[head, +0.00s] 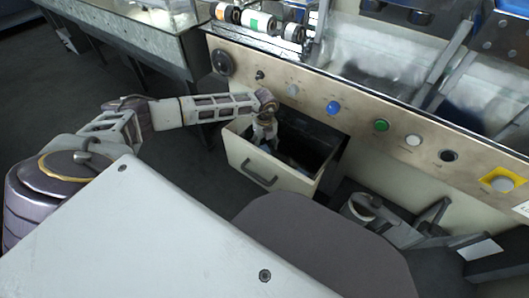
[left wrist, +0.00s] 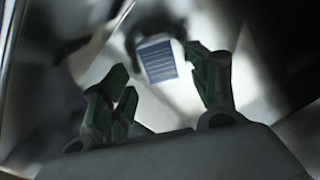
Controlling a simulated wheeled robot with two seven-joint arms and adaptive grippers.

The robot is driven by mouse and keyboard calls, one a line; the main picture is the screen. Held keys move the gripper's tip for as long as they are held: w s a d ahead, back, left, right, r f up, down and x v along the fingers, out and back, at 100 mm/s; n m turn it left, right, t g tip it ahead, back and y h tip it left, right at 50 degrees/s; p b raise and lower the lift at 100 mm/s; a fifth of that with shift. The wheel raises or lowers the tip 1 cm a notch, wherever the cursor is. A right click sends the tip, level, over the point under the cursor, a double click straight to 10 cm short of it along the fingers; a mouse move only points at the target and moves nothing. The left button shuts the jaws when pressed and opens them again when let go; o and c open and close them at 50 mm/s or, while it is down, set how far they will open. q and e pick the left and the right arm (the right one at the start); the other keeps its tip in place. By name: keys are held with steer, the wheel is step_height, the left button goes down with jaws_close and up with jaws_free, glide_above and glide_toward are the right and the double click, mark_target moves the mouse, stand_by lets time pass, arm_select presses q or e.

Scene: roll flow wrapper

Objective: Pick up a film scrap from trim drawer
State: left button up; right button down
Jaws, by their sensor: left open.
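The trim drawer (head: 240,152) stands pulled out from the machine front in the head view, with a cream front and a dark inside. My left arm reaches over it, and my left gripper (head: 266,140) points down into its near left part. In the left wrist view, the left gripper (left wrist: 160,75) is open with its green-grey fingers apart. A pale, shiny sheet, which looks like a film scrap (left wrist: 182,100), lies beyond and between the fingers. It carries a blue striped patch (left wrist: 158,61). I cannot tell whether the fingers touch it.
The machine's panel with a blue button (head: 333,107) and a green button (head: 381,125) rises behind the drawer. Film rolls (head: 258,22) sit above it. A steel table (head: 150,35) stands at the upper left.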

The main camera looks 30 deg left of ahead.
arm_select(q)
steer(key=shift+f+b, duration=0.4)
steer(key=shift+f, duration=0.8)
steer(key=shift+c, duration=0.2)
steer(key=c, duration=0.7)
